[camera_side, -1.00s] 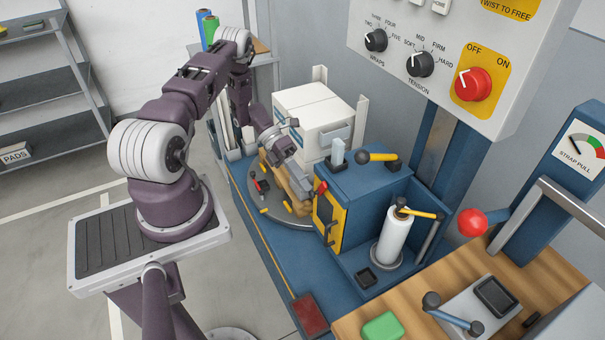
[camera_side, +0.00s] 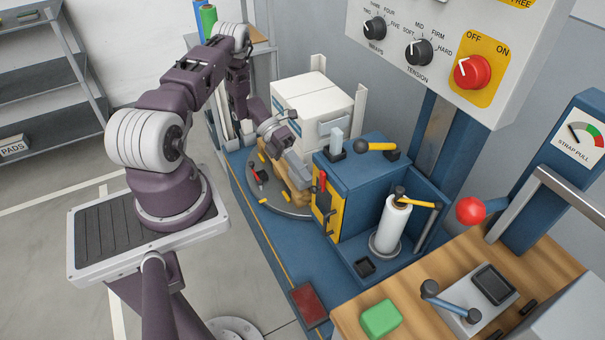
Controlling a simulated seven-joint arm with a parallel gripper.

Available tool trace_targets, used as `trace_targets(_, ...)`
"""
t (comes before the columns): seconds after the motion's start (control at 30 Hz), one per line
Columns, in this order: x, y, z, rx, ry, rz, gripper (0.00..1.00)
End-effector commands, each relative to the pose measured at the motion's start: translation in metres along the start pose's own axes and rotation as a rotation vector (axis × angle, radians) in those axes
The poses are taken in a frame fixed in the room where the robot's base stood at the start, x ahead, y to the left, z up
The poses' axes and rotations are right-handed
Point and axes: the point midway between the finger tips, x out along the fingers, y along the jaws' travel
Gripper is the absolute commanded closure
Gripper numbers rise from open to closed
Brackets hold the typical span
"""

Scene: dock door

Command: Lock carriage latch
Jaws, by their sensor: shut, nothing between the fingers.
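The blue carriage (camera_side: 352,184) stands right of the round turntable (camera_side: 262,190). Its left face has a yellow-edged panel (camera_side: 334,214) with a short red handle (camera_side: 323,182) standing near upright at its top. I take this handle to be the latch; no label shows there. My gripper (camera_side: 299,172) is low over the turntable, just left of the red handle. It is shut and empty. Its tips are small in view, and I cannot tell whether they touch the handle. A yellow-gripped lever (camera_side: 376,147) lies flat on the carriage top.
White boxes (camera_side: 312,102) stand behind my gripper. A control panel (camera_side: 440,50) overhangs at upper right. A wooden bench (camera_side: 400,318) fills the lower right. Floor at left is open.

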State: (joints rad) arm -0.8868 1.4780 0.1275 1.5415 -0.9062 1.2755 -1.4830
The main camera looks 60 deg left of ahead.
Motion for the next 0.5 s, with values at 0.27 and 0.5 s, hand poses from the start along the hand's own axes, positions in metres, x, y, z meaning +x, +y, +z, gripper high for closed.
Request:
trace_targets(0.27,-0.001,0.0,0.0,0.0,0.0,0.0,1.0)
trace_targets(0.5,-0.04,0.014,0.0,0.002,-0.002,0.005,1.0)
